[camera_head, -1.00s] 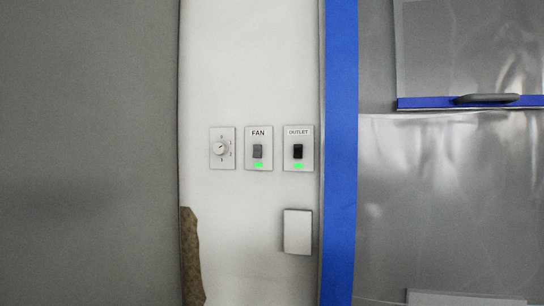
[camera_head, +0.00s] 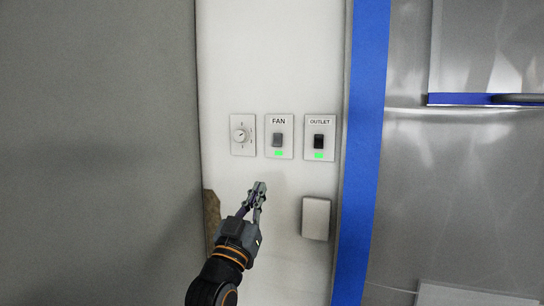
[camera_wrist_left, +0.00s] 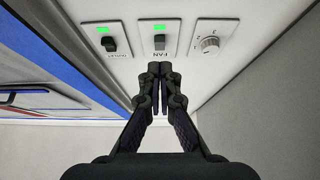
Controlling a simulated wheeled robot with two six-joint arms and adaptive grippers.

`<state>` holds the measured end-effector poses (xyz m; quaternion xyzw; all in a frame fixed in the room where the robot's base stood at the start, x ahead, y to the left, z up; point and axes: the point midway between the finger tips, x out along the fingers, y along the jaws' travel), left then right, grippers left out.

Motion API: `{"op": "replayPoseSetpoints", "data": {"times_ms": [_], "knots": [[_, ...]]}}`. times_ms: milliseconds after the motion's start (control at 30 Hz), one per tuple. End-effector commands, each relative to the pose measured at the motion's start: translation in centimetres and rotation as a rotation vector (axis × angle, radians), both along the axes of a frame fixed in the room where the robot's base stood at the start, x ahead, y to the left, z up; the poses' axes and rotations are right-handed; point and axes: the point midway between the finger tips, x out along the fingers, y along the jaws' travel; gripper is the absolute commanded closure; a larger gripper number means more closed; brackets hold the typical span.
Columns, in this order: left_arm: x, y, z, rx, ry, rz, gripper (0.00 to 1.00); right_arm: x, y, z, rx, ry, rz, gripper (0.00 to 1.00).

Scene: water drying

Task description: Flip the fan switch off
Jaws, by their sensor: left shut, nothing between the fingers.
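The fan switch (camera_head: 277,140) is a grey rocker on a white plate labelled FAN, with a green light lit below it. It also shows in the left wrist view (camera_wrist_left: 160,42), upside down, with its green light on. My left gripper (camera_head: 259,188) is shut and empty, below and slightly left of the fan plate in the head view. In the left wrist view its closed fingertips (camera_wrist_left: 160,70) point at the wall near the fan switch, seemingly apart from it. My right gripper is in neither view.
A dial plate (camera_head: 242,135) is left of the fan plate. A black OUTLET switch (camera_head: 318,141) with a lit green light is to its right. A blank white box (camera_head: 316,218) sits below, beside a blue vertical strip (camera_head: 366,150). The wall above the plates is clear.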

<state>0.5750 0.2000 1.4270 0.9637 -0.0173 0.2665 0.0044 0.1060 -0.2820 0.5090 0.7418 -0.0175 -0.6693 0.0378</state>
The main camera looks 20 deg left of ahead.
Motion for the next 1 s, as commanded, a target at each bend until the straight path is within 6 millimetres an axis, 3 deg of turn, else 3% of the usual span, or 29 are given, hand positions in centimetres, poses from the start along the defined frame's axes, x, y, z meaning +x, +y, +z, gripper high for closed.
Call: {"op": "replayPoseSetpoints", "data": {"times_ms": [33,133,533,667,1000], "knots": [[-1.0,0.0,1.7,-0.002,-0.032,0.001,1.00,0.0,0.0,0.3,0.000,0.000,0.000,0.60],[-2.2,0.1,3.2,-0.003,-0.067,0.001,1.00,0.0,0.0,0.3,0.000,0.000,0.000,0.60],[-2.2,0.1,3.7,-0.002,-0.073,0.001,1.00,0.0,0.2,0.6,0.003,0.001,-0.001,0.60],[-0.9,0.1,5.0,-0.002,-0.073,0.001,1.00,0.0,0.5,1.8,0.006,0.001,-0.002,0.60],[5.1,-0.1,9.4,-0.001,-0.073,0.002,1.00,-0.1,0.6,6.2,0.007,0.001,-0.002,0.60]]}}
